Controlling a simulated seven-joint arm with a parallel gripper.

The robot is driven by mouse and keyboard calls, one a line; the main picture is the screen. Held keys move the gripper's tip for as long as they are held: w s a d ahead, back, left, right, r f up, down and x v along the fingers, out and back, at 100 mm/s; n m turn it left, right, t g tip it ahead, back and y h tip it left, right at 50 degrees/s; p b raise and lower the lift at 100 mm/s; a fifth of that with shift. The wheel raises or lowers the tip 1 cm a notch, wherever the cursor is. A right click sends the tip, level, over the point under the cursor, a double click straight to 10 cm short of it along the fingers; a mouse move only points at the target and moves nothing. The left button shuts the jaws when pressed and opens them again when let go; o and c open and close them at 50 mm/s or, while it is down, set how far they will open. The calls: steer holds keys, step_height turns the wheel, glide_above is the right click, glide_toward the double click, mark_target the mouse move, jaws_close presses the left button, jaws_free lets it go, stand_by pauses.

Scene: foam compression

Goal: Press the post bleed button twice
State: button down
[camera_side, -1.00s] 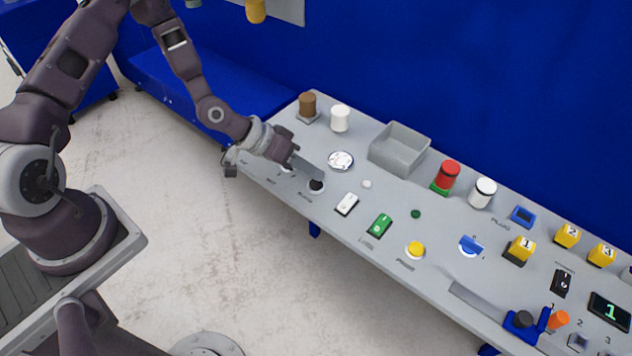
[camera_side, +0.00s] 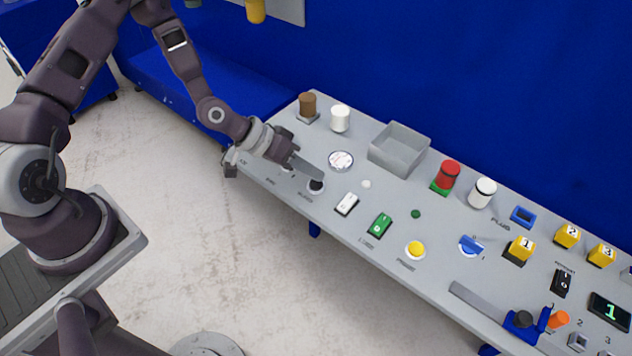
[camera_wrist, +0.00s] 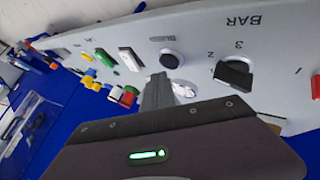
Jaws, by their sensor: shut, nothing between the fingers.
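The bleed button (camera_side: 316,187) is a black round button on a pale base, near the front left edge of the grey panel. In the wrist view the black button (camera_wrist: 172,60) shows beside its printed label, just beyond the fingers. My gripper (camera_side: 319,175) is shut and empty. Its fingertips are right by the button in the side view and partly overlap its upper edge there. The fingers (camera_wrist: 158,90) point towards the button's side of the panel in the wrist view. I cannot tell whether they touch the button.
A black selector knob (camera_wrist: 234,74) is near my gripper. A white dial (camera_side: 341,160), a small white button (camera_side: 367,184), a white rocker switch (camera_side: 347,204) and a green switch (camera_side: 379,225) are close by. A grey open bin (camera_side: 399,150) stands behind.

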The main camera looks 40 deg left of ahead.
mark_target(311, 184)
steer(key=shift+f, duration=0.35)
steer(key=shift+f, duration=0.45)
stand_by(0.4)
stand_by(0.4)
steer(key=shift+r, duration=0.85)
steer(key=shift+r, duration=2.5)
